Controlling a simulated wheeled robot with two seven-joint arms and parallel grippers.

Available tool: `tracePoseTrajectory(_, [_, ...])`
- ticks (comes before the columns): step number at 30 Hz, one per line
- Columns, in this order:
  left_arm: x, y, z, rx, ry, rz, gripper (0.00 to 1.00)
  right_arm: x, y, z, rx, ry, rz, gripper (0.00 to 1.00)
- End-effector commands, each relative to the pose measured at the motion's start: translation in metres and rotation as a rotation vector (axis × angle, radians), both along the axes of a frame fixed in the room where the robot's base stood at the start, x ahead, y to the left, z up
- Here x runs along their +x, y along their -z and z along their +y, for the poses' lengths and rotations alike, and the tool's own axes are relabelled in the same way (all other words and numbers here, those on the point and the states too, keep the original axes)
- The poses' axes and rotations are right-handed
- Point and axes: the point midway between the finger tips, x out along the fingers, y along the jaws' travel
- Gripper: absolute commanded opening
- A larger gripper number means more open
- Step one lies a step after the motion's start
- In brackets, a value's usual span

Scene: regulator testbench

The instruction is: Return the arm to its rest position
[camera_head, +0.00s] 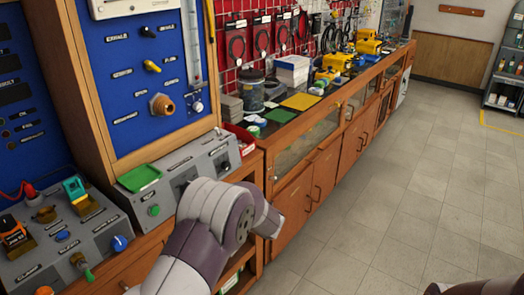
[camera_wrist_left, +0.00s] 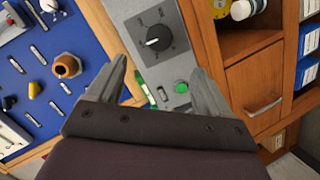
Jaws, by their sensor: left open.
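My left arm (camera_head: 205,235) reaches in from the bottom of the head view, in front of the grey test console (camera_head: 190,165). Its gripper is hidden behind the arm there. In the left wrist view my left gripper (camera_wrist_left: 158,78) is open with nothing between its fingers. The console front (camera_wrist_left: 160,15), with a black knob (camera_wrist_left: 157,42) and a green button (camera_wrist_left: 181,87), shows beyond the fingers. I cannot tell how far the fingertips are from it. A part of my right arm (camera_head: 480,287) shows at the bottom right edge of the head view; its gripper is out of view.
A blue panel (camera_head: 105,55) with a brass fitting (camera_head: 162,104) stands behind the console. A green tray (camera_head: 139,178) lies on the console top. A wooden cabinet row (camera_head: 325,165) runs to the back. The tiled floor (camera_head: 400,190) at right is clear.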

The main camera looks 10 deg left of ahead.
Motion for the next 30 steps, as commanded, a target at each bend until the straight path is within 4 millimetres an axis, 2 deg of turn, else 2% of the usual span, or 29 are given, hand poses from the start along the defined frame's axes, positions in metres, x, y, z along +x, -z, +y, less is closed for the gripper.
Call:
tracePoseTrajectory(2, [0.005, 0.006, -0.005, -0.017, 0.040, 0.030, 0.80, 0.000, 0.000, 0.000, 0.000, 0.000, 0.000, 0.00])
tracePoseTrajectory(4, [0.016, 0.026, -0.026, -0.041, 0.204, 0.123, 0.80, 0.000, 0.000, 0.000, 0.000, 0.000, 0.000, 0.00])
tracePoseTrajectory(5, [0.018, 0.040, -0.041, -0.050, 0.321, 0.198, 0.80, 0.000, 0.000, 0.000, 0.000, 0.000, 0.000, 0.00])
tracePoseTrajectory(6, [0.015, 0.054, -0.067, -0.057, 0.517, 0.316, 0.80, 0.000, -0.001, 0.000, 0.000, 0.000, 0.000, 0.00])
tracePoseTrajectory(7, [0.004, 0.060, -0.088, -0.060, 0.681, 0.420, 0.80, 0.000, -0.004, 0.000, 0.000, 0.000, 0.000, 0.00])
tracePoseTrajectory(8, [-0.015, 0.062, -0.109, -0.060, 0.855, 0.536, 0.80, 0.000, -0.009, 0.000, 0.000, 0.000, 0.001, 0.00])
tracePoseTrajectory(9, [-0.050, 0.063, -0.130, -0.053, 1.070, 0.694, 0.80, 0.000, -0.014, 0.000, 0.000, 0.000, 0.000, 0.00])
tracePoseTrajectory(11, [-0.109, 0.060, -0.144, -0.037, 1.315, 0.905, 0.80, 0.000, -0.021, 0.000, 0.000, 0.000, 0.000, 0.00])
tracePoseTrajectory(12, [-0.148, 0.056, -0.145, -0.024, 1.440, 1.029, 0.80, 0.000, -0.024, 0.000, 0.000, 0.000, 0.000, 0.00])
tracePoseTrajectory(15, [-0.228, 0.038, -0.133, 0.015, 1.644, 1.275, 0.80, 0.000, -0.033, 0.000, 0.000, 0.000, 0.000, 0.00])
tracePoseTrajectory(18, [-0.280, 0.016, -0.115, 0.064, 1.733, 1.419, 0.80, 0.000, -0.042, 0.000, 0.000, 0.000, 0.000, 0.00])
tracePoseTrajectory(20, [-0.292, 0.000, -0.106, 0.109, 1.734, 1.430, 0.80, 0.000, -0.048, 0.000, 0.000, 0.000, 0.000, 0.00])
tracePoseTrajectory(21, [-0.290, -0.009, -0.104, 0.123, 1.719, 1.407, 0.80, 0.000, -0.050, 0.000, 0.000, 0.000, 0.000, 0.00])
tracePoseTrajectory(27, [-0.286, -0.012, -0.103, 0.130, 1.703, 1.386, 0.80, 0.000, -0.048, 0.000, 0.000, 0.000, 0.000, 0.00])
tracePoseTrajectory(28, [-0.286, -0.012, -0.103, 0.130, 1.703, 1.386, 0.73, 0.000, -0.048, 0.000, 0.000, 0.000, 0.000, 0.00])
tracePoseTrajectory(30, [-0.285, -0.011, -0.103, 0.129, 1.703, 1.386, 0.51, 0.000, -0.048, 0.000, 0.000, 0.000, 0.000, 0.00])
